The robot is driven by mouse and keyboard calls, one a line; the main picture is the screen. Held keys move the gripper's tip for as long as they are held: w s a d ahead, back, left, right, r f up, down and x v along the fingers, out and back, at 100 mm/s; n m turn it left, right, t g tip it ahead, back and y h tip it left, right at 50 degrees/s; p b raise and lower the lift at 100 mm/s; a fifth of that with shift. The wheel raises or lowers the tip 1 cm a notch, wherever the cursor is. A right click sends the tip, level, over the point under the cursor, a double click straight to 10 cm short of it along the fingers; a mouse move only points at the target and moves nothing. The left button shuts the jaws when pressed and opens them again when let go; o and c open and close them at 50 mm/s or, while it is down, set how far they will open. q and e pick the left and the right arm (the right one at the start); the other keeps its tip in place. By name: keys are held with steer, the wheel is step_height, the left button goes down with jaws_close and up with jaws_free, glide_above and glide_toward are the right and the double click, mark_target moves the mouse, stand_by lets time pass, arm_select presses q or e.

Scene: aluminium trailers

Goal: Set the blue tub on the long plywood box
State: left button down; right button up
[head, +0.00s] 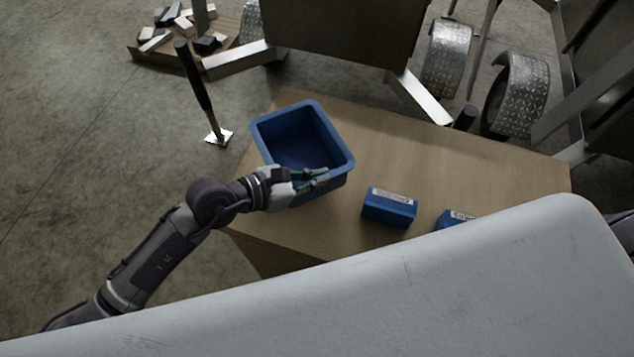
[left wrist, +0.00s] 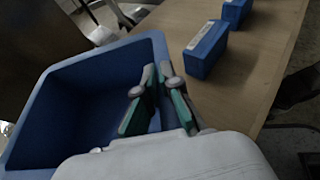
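The blue tub (head: 277,122) is open-topped and empty, at the left end of the long plywood box (head: 450,160) in the head view. My left gripper (head: 322,177) is at the tub's near wall. In the left wrist view the two fingers (left wrist: 157,72) stand close together, one on each side of the blue tub's wall (left wrist: 85,65), and look closed on it. The tub looks about level. I cannot tell whether its bottom touches the plywood top (left wrist: 245,75) or is slightly above it. My right gripper is out of view.
Two blue boxes with white labels, one nearer the tub (head: 389,207) and one partly hidden (head: 455,219), lie on the plywood top. The top's far right part is clear. A post with a foot plate (head: 218,137), wheels and a tray of blocks (head: 172,60) stand beyond.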

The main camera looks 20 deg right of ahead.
arm_select(q)
steer(key=shift+w+f, duration=0.2)
steer(key=shift+w, duration=0.2)
steer(key=shift+w+f, duration=0.1)
steer(key=shift+f, duration=0.15)
step_height(320, 180, down, 4)
steer(key=shift+r+b, duration=0.25)
steer(key=shift+b, duration=0.05)
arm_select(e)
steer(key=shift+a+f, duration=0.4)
arm_select(q)
steer(key=shift+f, duration=0.1)
steer(key=c, duration=1.8)
jaws_free()
steer(key=shift+f, duration=0.1)
steer(key=o, duration=0.5)
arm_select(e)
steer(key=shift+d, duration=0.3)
